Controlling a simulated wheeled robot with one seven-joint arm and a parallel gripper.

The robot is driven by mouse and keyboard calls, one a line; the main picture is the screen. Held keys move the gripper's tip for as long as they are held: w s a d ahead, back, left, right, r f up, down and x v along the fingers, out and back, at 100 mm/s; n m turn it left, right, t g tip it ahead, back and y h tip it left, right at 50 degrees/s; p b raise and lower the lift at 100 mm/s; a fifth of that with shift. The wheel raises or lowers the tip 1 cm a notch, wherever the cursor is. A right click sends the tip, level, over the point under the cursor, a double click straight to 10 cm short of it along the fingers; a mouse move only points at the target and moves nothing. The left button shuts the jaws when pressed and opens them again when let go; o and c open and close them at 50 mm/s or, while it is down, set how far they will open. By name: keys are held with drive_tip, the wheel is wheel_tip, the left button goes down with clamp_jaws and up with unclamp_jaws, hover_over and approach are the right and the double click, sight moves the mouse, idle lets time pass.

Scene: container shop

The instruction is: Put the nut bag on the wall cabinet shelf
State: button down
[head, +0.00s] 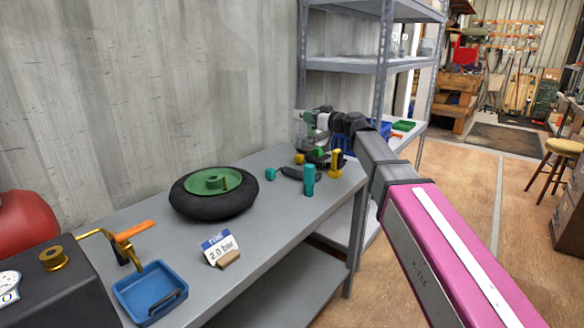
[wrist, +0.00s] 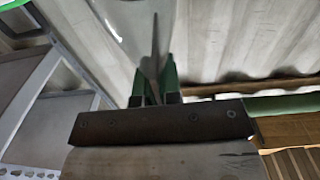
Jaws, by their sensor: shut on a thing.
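My gripper (head: 308,122) is at the end of my outstretched arm, above the far end of the grey workbench. In the wrist view its two green fingers (wrist: 154,80) are close together and shut on the nut bag (wrist: 135,22), a clear, see-through bag reaching past the fingertips. In the head view the bag is a small pale patch at the gripper, hard to make out. Its contents cannot be told. I cannot pick out a wall cabinet for certain in either view.
The grey workbench (head: 262,222) holds a black wheel (head: 214,193), a blue tray (head: 150,291), a pressure sign (head: 220,248), a teal bottle (head: 309,180) and small tools. A grey metal shelf rack (head: 384,65) stands beyond it. Wooden floor to the right is open.

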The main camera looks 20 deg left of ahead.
sight(307, 149)
drive_tip(key=shift+s+a+f, duration=0.1)
drive_tip(key=shift+a+f, duration=0.1)
drive_tip(key=shift+f, duration=0.3)
drive_tip(key=shift+a+f, duration=0.2)
drive_tip(key=shift+f, duration=5.4)
drive_tip(key=c, duration=1.3)
unclamp_jaws()
